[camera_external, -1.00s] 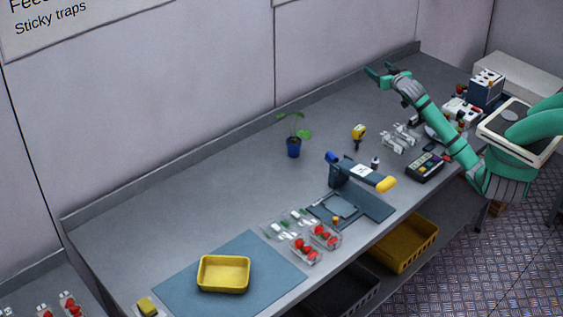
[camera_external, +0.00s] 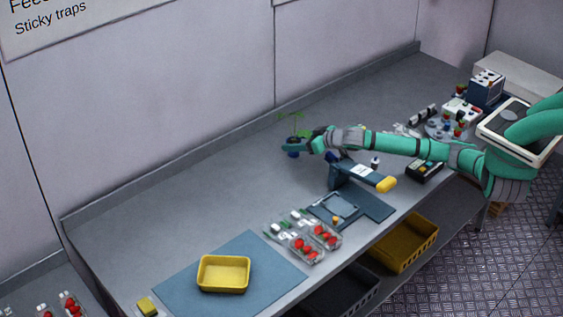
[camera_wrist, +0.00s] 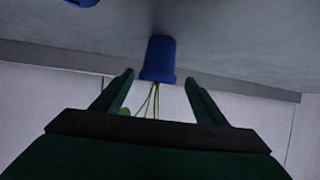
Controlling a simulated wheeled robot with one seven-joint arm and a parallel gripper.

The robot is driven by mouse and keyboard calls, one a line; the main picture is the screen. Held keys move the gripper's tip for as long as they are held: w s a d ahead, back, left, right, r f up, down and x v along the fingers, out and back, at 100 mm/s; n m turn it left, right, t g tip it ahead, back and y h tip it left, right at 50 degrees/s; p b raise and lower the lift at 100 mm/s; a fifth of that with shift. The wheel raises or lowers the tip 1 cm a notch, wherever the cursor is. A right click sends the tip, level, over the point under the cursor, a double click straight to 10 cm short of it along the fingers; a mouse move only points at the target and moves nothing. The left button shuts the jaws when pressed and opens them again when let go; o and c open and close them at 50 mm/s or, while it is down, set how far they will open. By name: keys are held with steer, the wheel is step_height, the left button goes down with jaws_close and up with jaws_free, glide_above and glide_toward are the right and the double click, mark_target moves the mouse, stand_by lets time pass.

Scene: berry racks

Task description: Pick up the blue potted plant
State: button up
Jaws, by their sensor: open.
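The blue potted plant stands upright on the grey bench near the back wall. In the external view its blue pot (camera_external: 292,154) shows below my gripper (camera_external: 300,145), and its green leaves show above, with the middle partly hidden by the fingers. In the wrist view, which looks upside down, the blue pot (camera_wrist: 158,57) lies just ahead of and between the two fingertips of my gripper (camera_wrist: 159,80). The thin green stems run down between the fingers. My gripper is open. I cannot tell whether either finger touches the pot.
A dark blue press tool (camera_external: 345,174) with a yellow handle stands under and in front of my forearm. Strawberry punnets (camera_external: 303,246), a blue mat (camera_external: 182,278) and a yellow tray (camera_external: 224,288) lie nearer the front left. The bench left of the plant is clear.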

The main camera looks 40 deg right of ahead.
steer(key=shift+x, duration=3)
steer(key=shift+d, duration=0.2)
steer(key=c, duration=1.2)
